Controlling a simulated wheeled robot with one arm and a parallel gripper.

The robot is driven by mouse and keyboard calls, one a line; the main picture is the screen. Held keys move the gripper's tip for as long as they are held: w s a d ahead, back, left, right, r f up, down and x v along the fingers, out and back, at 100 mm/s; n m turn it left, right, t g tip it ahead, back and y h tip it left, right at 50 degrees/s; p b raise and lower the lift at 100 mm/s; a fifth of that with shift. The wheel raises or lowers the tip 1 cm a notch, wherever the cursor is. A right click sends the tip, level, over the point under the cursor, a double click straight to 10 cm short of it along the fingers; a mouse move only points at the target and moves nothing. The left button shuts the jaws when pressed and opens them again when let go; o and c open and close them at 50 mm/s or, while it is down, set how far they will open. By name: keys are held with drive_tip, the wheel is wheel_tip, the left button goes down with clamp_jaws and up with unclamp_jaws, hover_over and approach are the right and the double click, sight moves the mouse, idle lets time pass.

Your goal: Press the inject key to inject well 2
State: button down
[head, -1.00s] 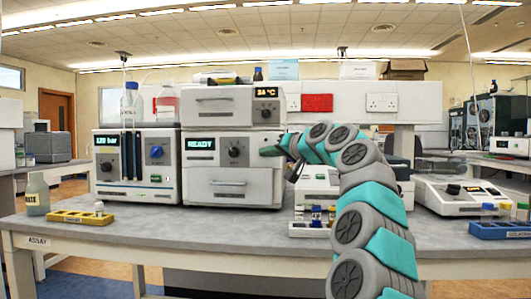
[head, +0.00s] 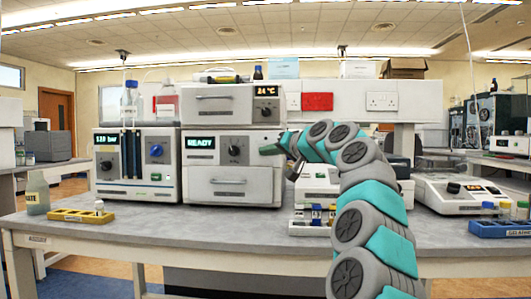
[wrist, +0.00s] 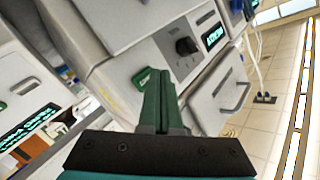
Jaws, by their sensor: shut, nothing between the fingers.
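My gripper (head: 265,150) is shut and empty at the right part of that module's front. In the wrist view my two dark green fingers (wrist: 159,73) are together, pointing at the module. A green key (wrist: 143,77) shows just left of the fingertips, partly covered by them; it may be the inject key, but I read no label. I cannot tell whether the fingers touch it. In the head view my gripper hides that spot.
A yellow rack (head: 80,215) with a small white vial is at the front left, beside a bottle (head: 37,195). A white device (head: 318,185) with vials sits under my arm. A blue rack (head: 500,229) is at the right.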

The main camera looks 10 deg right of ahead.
drive_tip(key=shift+w, duration=0.15)
idle(0.7)
drive_tip(key=shift+w+d+p, duration=0.15)
drive_tip(key=shift+w+p, duration=0.15)
drive_tip(key=shift+p, duration=0.2)
drive_tip(key=shift+w+d+p, duration=0.1)
drive_tip(key=shift+w+p, duration=0.2)
drive_tip(key=shift+p, duration=0.1)
idle(0.4)
idle(0.4)
drive_tip(key=shift+s+a+b, duration=0.25)
drive_tip(key=shift+s+b, duration=0.5)
drive_tip(key=s+b, duration=0.1)
drive_tip(key=s+a+b, duration=0.1)
drive_tip(key=s, duration=0.1)
drive_tip(key=s+b, duration=0.1)
drive_tip(key=shift+s+a, duration=0.25)
drive_tip(key=shift+s, duration=0.15)
